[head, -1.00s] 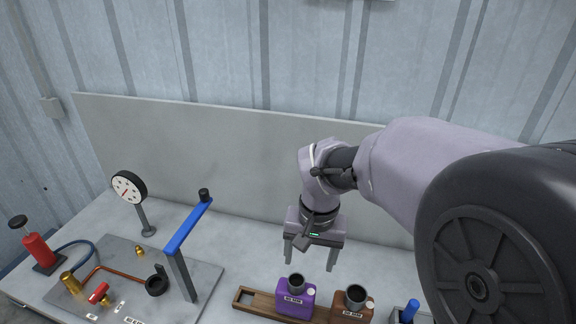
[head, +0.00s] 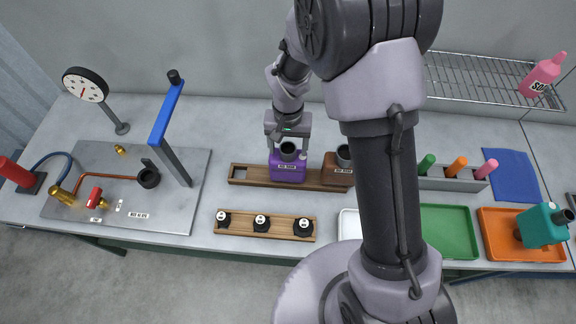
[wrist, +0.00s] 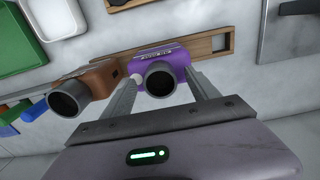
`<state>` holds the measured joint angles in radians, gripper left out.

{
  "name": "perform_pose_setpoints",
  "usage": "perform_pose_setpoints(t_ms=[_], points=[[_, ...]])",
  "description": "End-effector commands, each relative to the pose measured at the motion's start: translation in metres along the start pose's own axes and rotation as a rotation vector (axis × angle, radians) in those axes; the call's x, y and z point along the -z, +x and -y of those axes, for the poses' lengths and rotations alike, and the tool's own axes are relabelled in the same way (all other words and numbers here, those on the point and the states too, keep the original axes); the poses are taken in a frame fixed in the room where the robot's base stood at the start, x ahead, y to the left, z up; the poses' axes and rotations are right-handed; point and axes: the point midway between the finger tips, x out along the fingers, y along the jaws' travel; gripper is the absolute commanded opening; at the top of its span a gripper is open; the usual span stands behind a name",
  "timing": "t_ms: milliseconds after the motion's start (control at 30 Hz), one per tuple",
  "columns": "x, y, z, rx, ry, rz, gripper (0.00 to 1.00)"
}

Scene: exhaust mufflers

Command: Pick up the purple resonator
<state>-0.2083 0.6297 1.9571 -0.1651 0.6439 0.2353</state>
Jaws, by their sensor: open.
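The purple resonator (head: 288,170) is a small boxy body with a dark round pipe mouth and a white label. It stands upright in a wooden rack (head: 250,181). My gripper (head: 288,150) is over it from behind, pointing down. In the wrist view the open fingers of my gripper (wrist: 160,97) lie on either side of the purple resonator (wrist: 158,60). I cannot tell whether either finger touches it.
A brown resonator (head: 334,174) stands close beside the purple one in the rack, near one finger. A strip with black knobs (head: 262,226) lies in front. A steel plate with a blue-topped post (head: 168,115) is left. Green (head: 447,250) and orange trays (head: 495,240) are right.

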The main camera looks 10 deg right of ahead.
Motion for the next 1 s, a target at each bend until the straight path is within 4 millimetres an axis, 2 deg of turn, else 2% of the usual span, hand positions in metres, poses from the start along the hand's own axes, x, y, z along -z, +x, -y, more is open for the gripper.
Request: perform_pose_setpoints(t_ms=[100, 300, 600, 867, 1000], points=[[0.0, 0.011, 0.0, 0.0, -0.001, 0.0, 0.69], [0.0, 0.011, 0.0, 0.0, 0.0, -0.001, 0.67], [0.0, 0.011, 0.0, 0.0, 0.0, 0.0, 0.08], [0.001, 0.006, 0.0, 0.001, 0.0, -0.003, 0.08], [0.001, -0.022, 0.001, 0.003, 0.002, -0.005, 0.08]])
